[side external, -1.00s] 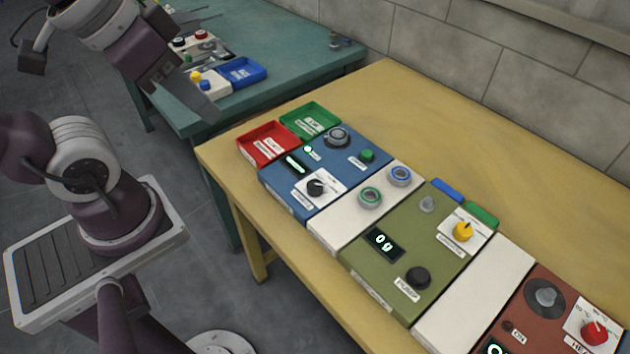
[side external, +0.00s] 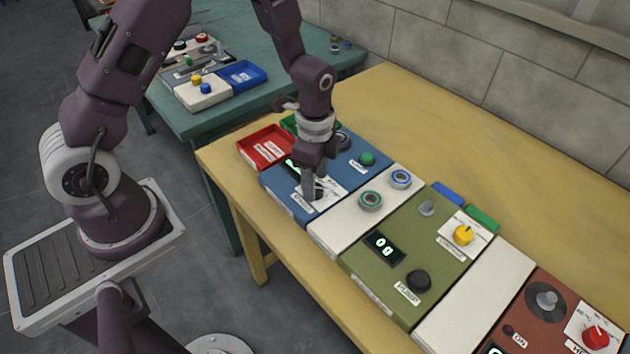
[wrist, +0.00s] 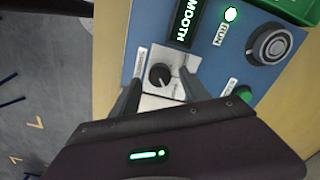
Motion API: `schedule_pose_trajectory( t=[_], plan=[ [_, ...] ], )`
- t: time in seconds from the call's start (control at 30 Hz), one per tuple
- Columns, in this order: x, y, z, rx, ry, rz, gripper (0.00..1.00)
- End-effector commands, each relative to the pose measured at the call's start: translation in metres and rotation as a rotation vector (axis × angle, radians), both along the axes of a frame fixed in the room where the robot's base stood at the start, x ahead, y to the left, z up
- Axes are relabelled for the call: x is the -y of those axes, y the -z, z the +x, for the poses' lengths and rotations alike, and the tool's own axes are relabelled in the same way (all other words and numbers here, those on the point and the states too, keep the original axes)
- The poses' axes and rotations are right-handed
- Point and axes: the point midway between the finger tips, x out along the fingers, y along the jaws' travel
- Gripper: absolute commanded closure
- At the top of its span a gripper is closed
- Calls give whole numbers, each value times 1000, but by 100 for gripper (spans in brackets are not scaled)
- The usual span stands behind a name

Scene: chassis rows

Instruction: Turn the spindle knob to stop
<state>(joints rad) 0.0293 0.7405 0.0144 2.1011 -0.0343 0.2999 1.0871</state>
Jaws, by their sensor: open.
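A black knob (wrist: 160,75) sits on a white card on the blue panel (wrist: 145,30). In the wrist view it lies between the fingertips of my open gripper (wrist: 158,80), one on each side. I cannot tell whether the fingers touch it. In the side view my gripper (side external: 313,193) is low over the card at the panel's front, and its fingers mostly hide the knob. The card's labels and the knob's pointer are too small to read surely. The panel's display (wrist: 185,25) shows "MOOTH", cut off, and the RUN lamp (wrist: 231,14) is lit.
A round grey dial (wrist: 270,44) and a green button (side external: 366,159) are on the same panel. A red tray (side external: 262,150) and a partly hidden green tray stand behind. A white panel with two rings (side external: 370,200) and an olive panel (side external: 380,280) lie to the right.

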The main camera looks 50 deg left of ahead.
Motion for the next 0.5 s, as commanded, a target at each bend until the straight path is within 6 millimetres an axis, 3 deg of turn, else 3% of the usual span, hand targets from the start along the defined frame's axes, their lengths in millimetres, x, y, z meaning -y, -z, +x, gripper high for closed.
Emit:
schedule_pose_trajectory(
  t=[0.1, 0.33, 0.37, 0.5],
  plan=[
    [0, 11, 0, -1, 0, 0, 46],
    [0, 12, 0, 0, -1, 1, 46],
    [0, 12, 0, 0, -1, 1, 48],
    [0, 12, 0, 0, -1, 1, 76]
  ],
)
